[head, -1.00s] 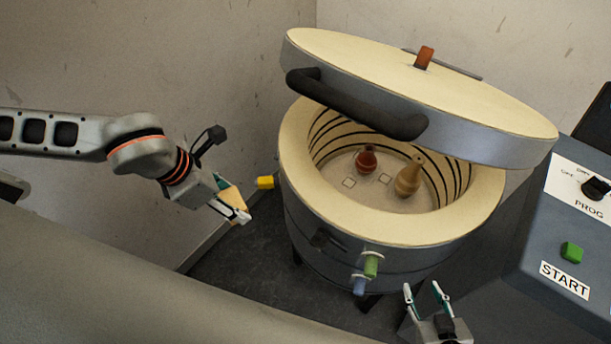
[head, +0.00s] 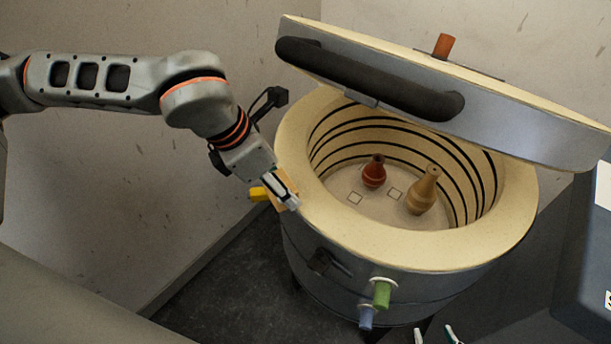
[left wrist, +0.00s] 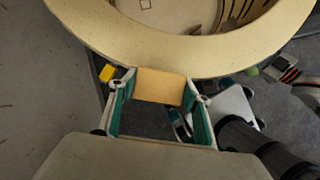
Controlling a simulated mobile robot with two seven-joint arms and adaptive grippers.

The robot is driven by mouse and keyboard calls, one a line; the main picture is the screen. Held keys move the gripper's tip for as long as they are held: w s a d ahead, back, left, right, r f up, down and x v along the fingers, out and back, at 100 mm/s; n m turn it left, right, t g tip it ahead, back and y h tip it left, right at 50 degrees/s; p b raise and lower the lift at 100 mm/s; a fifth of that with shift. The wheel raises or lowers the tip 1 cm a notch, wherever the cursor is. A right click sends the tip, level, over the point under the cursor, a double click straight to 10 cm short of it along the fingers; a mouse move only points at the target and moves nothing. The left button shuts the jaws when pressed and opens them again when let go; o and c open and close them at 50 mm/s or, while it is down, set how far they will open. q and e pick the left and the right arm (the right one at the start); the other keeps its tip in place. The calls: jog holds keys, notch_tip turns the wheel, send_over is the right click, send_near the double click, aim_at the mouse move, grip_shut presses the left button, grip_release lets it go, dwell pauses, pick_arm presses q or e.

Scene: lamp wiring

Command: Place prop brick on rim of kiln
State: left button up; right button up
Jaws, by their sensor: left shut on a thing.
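My left gripper (head: 287,196) is shut on the prop brick, a tan block that shows clearly between its fingers in the left wrist view (left wrist: 160,86). In the head view the fingers and wrist partly hide the brick. The gripper is at the left outer edge of the kiln's cream rim (head: 405,246). In the left wrist view the brick's far edge overlaps the outer edge of the rim (left wrist: 225,60); I cannot tell whether they touch. My right gripper (head: 436,336) shows only its two fingertips at the bottom edge, spread apart and apparently empty.
The kiln lid (head: 520,118) is tilted open, with a black handle (head: 370,80). A red vase (head: 374,171) and a tan vase (head: 424,192) stand inside. A yellow plug (head: 259,193) is beside my left gripper; green (head: 382,294) and blue (head: 366,317) plugs protrude in front. The front rim is clear.

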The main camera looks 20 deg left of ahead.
aim_at(310, 185)
pick_arm(q)
jog(key=shift+w+d+r, duration=0.1)
jog(key=shift+w+d, duration=0.25)
jog(key=w+d, duration=0.2)
jog(key=shift+w+d, duration=0.3)
jog(key=shift+w, duration=0.1)
jog(key=shift+w+f, duration=0.1)
jog(key=shift+f, duration=0.25)
pick_arm(e)
jog(key=shift+s+a+f, duration=0.2)
jog(key=shift+s+f, duration=0.05)
jog(key=shift+s, duration=0.2)
jog(key=shift+f, duration=0.1)
pick_arm(q)
jog(key=o, duration=1.1)
jog(key=shift+f, duration=0.15)
jog(key=shift+o, duration=0.2)
pick_arm(e)
jog(key=shift+w+r, duration=0.1)
jog(key=shift+r, duration=0.1)
